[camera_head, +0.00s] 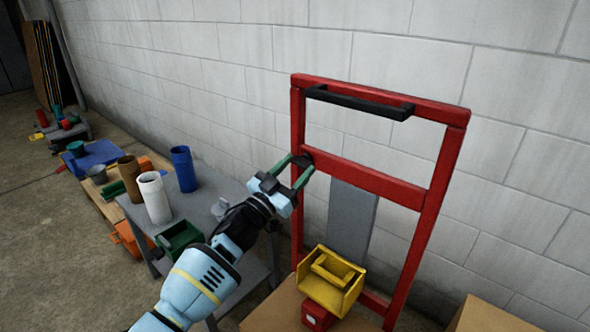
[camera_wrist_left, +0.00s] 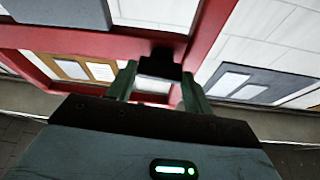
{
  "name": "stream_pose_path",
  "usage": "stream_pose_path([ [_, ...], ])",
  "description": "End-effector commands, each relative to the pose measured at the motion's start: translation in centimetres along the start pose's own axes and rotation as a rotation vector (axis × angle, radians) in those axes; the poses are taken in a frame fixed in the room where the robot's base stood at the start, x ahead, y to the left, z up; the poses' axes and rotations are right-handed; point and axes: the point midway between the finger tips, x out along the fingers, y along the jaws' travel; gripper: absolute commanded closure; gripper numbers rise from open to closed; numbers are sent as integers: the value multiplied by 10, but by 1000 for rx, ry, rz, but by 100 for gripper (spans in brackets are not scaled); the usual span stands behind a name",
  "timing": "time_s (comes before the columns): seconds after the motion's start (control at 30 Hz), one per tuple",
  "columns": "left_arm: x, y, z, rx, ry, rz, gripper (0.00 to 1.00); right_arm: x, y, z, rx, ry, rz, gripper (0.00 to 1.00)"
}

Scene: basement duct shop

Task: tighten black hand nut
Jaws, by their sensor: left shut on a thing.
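The black hand nut (camera_head: 307,151) is on the left post of the red frame (camera_head: 375,181), at the height of its middle crossbar. It is small and partly hidden by my fingers in the head view. In the left wrist view it is the dark block (camera_wrist_left: 167,64) between the fingertips, against the red frame. My left gripper (camera_head: 302,161) reaches up to the post from the lower left, its green fingers shut on the nut from both sides. The fingers also show in the left wrist view (camera_wrist_left: 160,76). My right gripper is not in view.
A black handle (camera_head: 358,102) spans the frame's top. A yellow bin (camera_head: 326,293) sits at its foot on a cardboard box (camera_head: 270,310). A grey table (camera_head: 208,210) at left holds white, brown and blue cylinders and a green bin (camera_head: 178,238). A block wall stands close behind.

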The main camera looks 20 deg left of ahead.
Motion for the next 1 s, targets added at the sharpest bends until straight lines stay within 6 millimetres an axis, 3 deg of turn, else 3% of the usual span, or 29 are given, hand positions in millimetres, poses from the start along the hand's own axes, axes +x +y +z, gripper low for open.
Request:
stream_pose_path([
  [1.0,2,-8,-6,869,1,359,72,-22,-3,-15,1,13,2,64],
])
